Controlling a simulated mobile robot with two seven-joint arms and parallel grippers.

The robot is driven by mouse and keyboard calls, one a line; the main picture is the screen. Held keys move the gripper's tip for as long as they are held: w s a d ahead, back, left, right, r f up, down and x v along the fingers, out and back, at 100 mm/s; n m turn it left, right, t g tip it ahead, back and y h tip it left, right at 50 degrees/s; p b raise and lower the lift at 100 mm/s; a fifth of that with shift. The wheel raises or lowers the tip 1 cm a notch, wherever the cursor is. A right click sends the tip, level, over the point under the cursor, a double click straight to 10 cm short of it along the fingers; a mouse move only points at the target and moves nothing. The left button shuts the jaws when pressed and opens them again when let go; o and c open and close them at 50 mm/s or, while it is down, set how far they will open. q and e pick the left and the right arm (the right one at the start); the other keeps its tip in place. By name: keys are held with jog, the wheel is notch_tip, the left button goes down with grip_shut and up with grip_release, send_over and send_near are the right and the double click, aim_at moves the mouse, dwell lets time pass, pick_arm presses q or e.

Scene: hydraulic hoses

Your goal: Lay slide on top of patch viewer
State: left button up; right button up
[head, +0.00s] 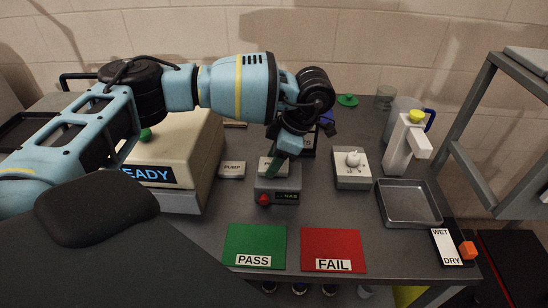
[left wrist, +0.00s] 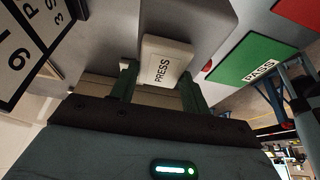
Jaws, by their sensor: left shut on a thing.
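A small pale slide marked PRESS (left wrist: 163,64) is between the two green fingers of my left gripper (left wrist: 160,88) in the left wrist view. My left gripper (head: 275,165) is shut on it. In the head view the slide (head: 266,164) shows beside the fingers, over a small grey box with a red knob (head: 277,189), which looks like the patch viewer. The box's dark label is too blurred to read. Whether the slide touches the box top I cannot tell. My right gripper is in neither view.
A second pale slide marked PUMP (head: 232,169) lies left of the box. A large beige machine (head: 175,140) stands farther left. Green PASS (head: 254,242) and red FAIL (head: 333,245) mats lie in front. A white-knobbed unit (head: 351,170), dispenser (head: 404,145) and metal tray (head: 409,205) stand right.

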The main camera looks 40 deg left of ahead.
pick_arm(q)
jog(key=shift+f, duration=0.15)
jog(key=o, duration=1)
jog(key=v, duration=1.2)
jog(key=shift+a, duration=0.1)
